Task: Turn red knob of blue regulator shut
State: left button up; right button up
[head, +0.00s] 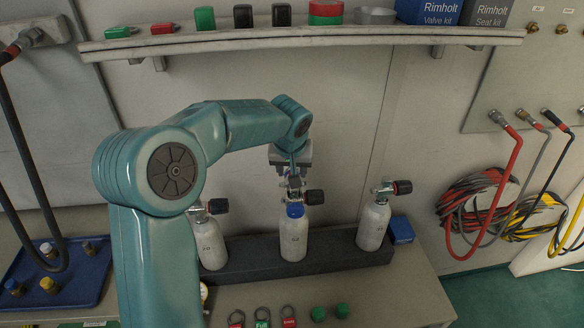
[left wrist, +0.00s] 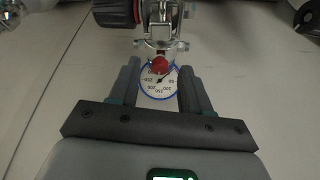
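The blue regulator (head: 295,210) sits on top of the middle white cylinder (head: 293,238) in the head view. In the left wrist view its round gauge (left wrist: 159,88) has a blue rim and a white dial, and the red knob (left wrist: 159,65) shows just above the dial. My left gripper (head: 292,176) points down over this regulator and hides part of it. In the left wrist view its two fingers (left wrist: 158,72) are open, one on each side of the knob, with a visible gap on both sides. The right gripper is not in view.
Other white cylinders stand left (head: 209,243) and right (head: 374,226) in a dark rack (head: 335,250). Black valve knobs (head: 314,197) stick out beside the regulators. A shelf (head: 300,38) runs above. A blue tray (head: 85,285) lies left; red and green items lie in front of the rack.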

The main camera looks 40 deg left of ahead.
pick_arm(q)
jog(key=shift+r, duration=0.1)
jog(key=v, duration=1.6)
jog(key=shift+d+r, duration=0.1)
jog(key=w+d+f+m+h, duration=0.15)
jog(key=d+f, duration=0.35)
jog(key=f, duration=0.5)
jog(key=d+f+m+g+h, duration=0.1)
jog(key=d+f+m+h, duration=0.1)
jog(key=d+f, duration=0.6)
jog(key=w+d+f+m+h, duration=0.1)
jog(key=d+f+m, duration=0.15)
jog(key=f, duration=0.95)
jog(key=s+d+f+g+h, duration=0.1)
jog(key=s+d+f, duration=0.4)
jog(key=s+f, duration=0.3)
jog(key=s+d+f+g+h, duration=0.1)
jog(key=s+d+f, duration=0.5)
jog(key=s+f, duration=0.3)
jog(key=s, duration=0.2)
jog(key=shift+s+d+f, duration=0.2)
jog(key=shift+s+f, duration=0.05)
jog(key=shift+s, duration=0.1)
